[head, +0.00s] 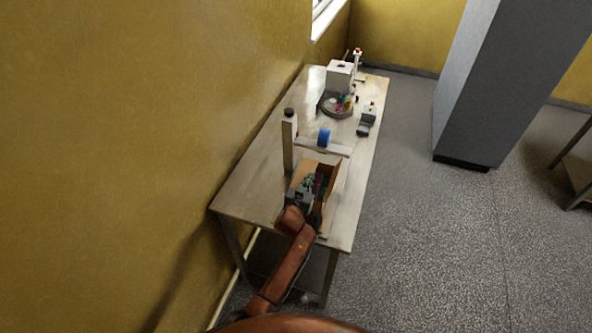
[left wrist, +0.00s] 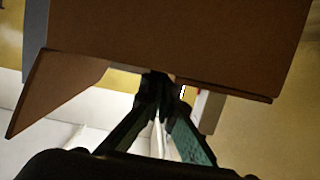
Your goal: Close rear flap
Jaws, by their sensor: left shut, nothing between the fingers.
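A brown cardboard box (head: 329,172) stands on the near part of the table, partly hidden behind my left gripper (head: 311,180). The gripper is shut and empty, over the box's near left side. In the left wrist view its fingertips (left wrist: 160,84) meet just below a broad brown cardboard panel (left wrist: 180,40). A smaller cardboard flap (left wrist: 50,88) slants down at the left of that view. I cannot tell whether the fingertips touch the cardboard, nor which panel is the rear flap. My right gripper is out of view.
The table (head: 255,180) stands along the yellow wall. Behind the box are an upright post (head: 289,145) and a crossbar with a blue roll (head: 324,136). A white machine (head: 339,77) and a round tray (head: 328,110) are farther back. Open floor lies right.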

